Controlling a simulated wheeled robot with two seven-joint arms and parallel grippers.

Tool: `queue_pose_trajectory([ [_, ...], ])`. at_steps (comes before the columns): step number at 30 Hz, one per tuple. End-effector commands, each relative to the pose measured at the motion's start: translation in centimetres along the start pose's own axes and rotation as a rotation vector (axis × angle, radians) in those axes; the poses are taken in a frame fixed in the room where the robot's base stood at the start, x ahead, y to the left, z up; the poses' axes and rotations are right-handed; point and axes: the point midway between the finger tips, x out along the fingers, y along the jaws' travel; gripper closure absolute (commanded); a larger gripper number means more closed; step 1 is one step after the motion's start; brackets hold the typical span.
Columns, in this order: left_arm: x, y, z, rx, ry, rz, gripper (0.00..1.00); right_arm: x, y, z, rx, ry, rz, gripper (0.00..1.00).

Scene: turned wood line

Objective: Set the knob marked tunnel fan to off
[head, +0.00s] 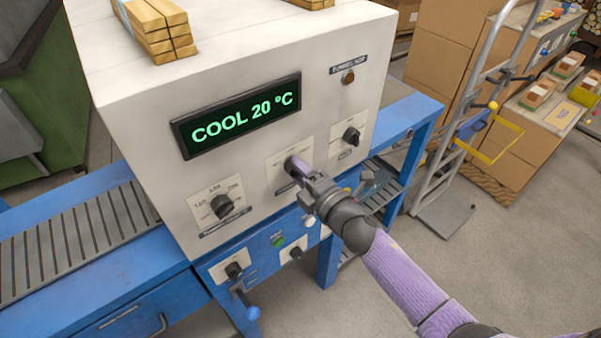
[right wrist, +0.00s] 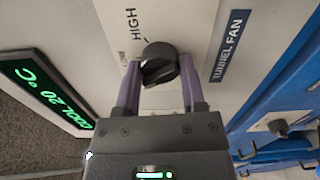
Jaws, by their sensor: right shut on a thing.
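The tunnel fan knob (right wrist: 158,62) is a black round knob on a pale plate, next to a dark label (right wrist: 230,45) reading TUNNEL FAN. My right gripper (right wrist: 160,85) has its two purple fingers on either side of the knob and is shut on it. In the head view my right gripper (head: 297,167) reaches the middle knob plate (head: 273,163) and hides most of that knob. HIGH and a fainter word show beside the knob in the wrist view. Other plate markings are hidden, and I cannot tell exactly where the pointer stands. My left gripper is not in view.
The white machine has a display (head: 240,115) reading COOL 20 °C. Other knobs sit at left (head: 222,206) and upper right (head: 351,136). Below are a blue panel with small knobs, a green button (head: 279,241) and a blue-ended lever (head: 252,312). A hand truck (head: 447,190) stands right.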

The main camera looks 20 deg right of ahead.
Motion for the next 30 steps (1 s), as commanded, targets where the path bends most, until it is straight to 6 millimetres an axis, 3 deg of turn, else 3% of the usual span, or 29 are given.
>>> queue_pose_trajectory([
  [15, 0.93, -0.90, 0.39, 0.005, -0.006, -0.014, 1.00, -0.04, -0.22, -0.07, -0.403, 0.003, -0.003, 1.00],
  [30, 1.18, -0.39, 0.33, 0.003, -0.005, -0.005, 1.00, -0.04, -0.17, -0.03, -0.541, 0.002, -0.003, 1.00],
])
